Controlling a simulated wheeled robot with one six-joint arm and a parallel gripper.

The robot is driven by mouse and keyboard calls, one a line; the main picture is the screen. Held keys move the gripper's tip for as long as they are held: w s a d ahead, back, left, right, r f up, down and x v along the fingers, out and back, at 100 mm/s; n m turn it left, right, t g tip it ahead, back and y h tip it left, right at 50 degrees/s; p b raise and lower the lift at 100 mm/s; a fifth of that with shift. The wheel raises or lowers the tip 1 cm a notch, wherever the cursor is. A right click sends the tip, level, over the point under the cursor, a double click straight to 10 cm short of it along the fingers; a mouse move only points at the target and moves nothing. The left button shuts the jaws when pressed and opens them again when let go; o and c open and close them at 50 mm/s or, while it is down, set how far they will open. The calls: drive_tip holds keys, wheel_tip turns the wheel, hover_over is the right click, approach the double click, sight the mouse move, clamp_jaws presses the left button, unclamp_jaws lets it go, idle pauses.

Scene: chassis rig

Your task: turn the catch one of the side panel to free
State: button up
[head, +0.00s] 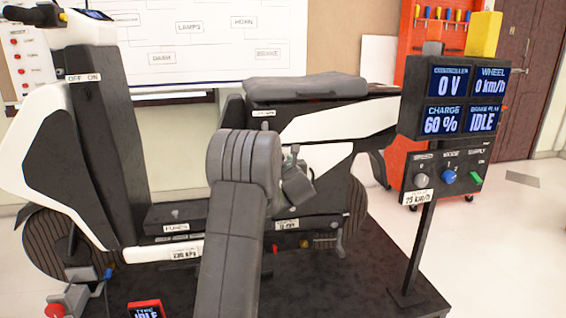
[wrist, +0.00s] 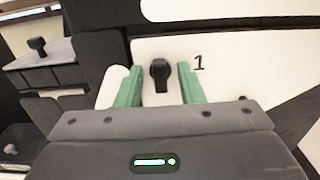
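The side panel (wrist: 245,70) is white and fills the middle and right of the wrist view; it also shows in the head view (head: 345,124). Catch one (wrist: 159,76) is a small black knob on this panel, with a black "1" printed to its right. It looks upright. My gripper (wrist: 160,67) is open, with one green finger on each side of the catch and a visible gap to both. How deep the fingers reach cannot be told. In the head view my arm and gripper (head: 292,158) cover the catch.
A display post (head: 420,240) with screens and knobs stands right of the rig. The seat (head: 305,87) is above the panel. A black step (head: 175,216) lies left of my arm. A red tool cabinet (head: 430,40) is behind. Open floor lies at right.

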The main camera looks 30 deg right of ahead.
drive_tip(key=c, duration=0.7)
clamp_jaws()
drive_tip(key=shift+m, duration=0.3)
drive_tip(key=m+b, duration=0.1)
drive_tip(key=m, duration=0.5)
drive_tip(key=m+b, duration=0.1)
drive_tip(key=m, duration=0.4)
drive_tip(key=shift+d+m, duration=0.2)
drive_tip(key=shift+m, duration=0.2)
drive_tip(key=m+p, duration=0.1)
drive_tip(key=m, duration=0.4)
drive_tip(key=shift+f+m+p, duration=0.15)
drive_tip(key=shift+m+p, duration=0.15)
drive_tip(key=shift+p, duration=0.05)
